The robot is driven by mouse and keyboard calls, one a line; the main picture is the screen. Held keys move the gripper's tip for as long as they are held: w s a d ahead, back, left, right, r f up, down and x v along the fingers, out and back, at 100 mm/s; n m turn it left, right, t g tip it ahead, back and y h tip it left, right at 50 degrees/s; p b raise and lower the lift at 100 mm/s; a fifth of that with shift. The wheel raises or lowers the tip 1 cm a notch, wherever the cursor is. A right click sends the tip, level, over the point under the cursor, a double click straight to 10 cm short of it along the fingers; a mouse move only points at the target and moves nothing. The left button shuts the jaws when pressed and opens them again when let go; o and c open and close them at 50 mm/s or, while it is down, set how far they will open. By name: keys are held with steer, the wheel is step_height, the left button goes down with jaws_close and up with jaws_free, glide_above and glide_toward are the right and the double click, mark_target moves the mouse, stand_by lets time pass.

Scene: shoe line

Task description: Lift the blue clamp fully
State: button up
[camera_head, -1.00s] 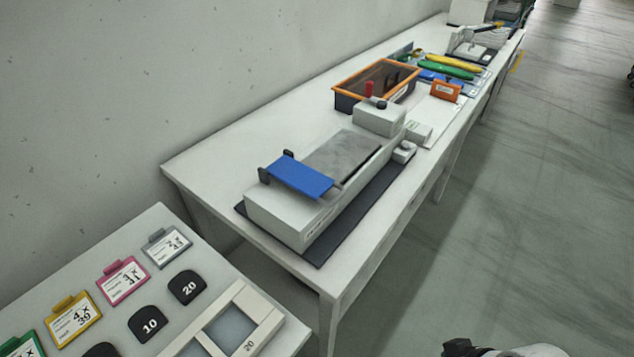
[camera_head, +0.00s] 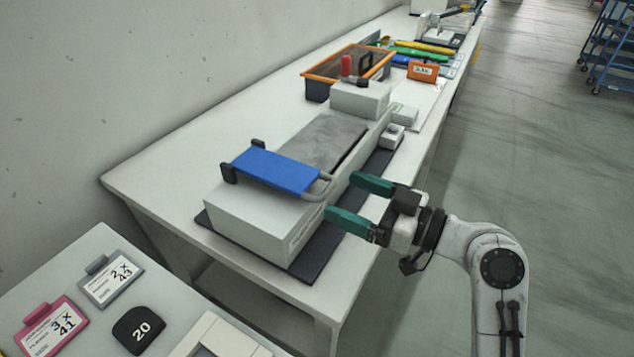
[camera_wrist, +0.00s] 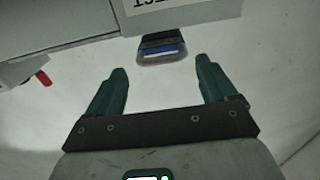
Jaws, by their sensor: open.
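The blue clamp (camera_head: 276,171) is a flat blue plate lying across the near end of a grey machine (camera_head: 255,215), hinged on dark brackets at its left. A grey loop handle (camera_head: 324,190) sticks out at its right end. My gripper (camera_head: 342,196) is open and empty, its green fingers pointing at the handle from the right. In the wrist view, my gripper (camera_wrist: 162,65) has its fingers spread to either side of the handle (camera_wrist: 162,58), which lies just ahead of the tips. A blue strip of the clamp (camera_wrist: 160,49) shows inside the handle.
The machine stands on a dark mat (camera_head: 300,265) on a long white table (camera_head: 150,175). Behind are an orange-rimmed bin (camera_head: 318,88), an orange sign (camera_head: 423,70) and coloured tools. A nearer table with numbered cards (camera_head: 110,280) is at lower left.

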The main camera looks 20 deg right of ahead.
mark_target(330, 188)
steer(key=x, duration=0.6)
steer(key=shift+w+a+p, duration=0.15)
steer(key=shift+a+p, duration=0.05)
steer(key=shift+p, duration=0.2)
steer(key=shift+c, duration=0.3)
steer(key=shift+d, duration=0.1)
steer(key=c, duration=1.1)
steer(key=shift+r, duration=0.2)
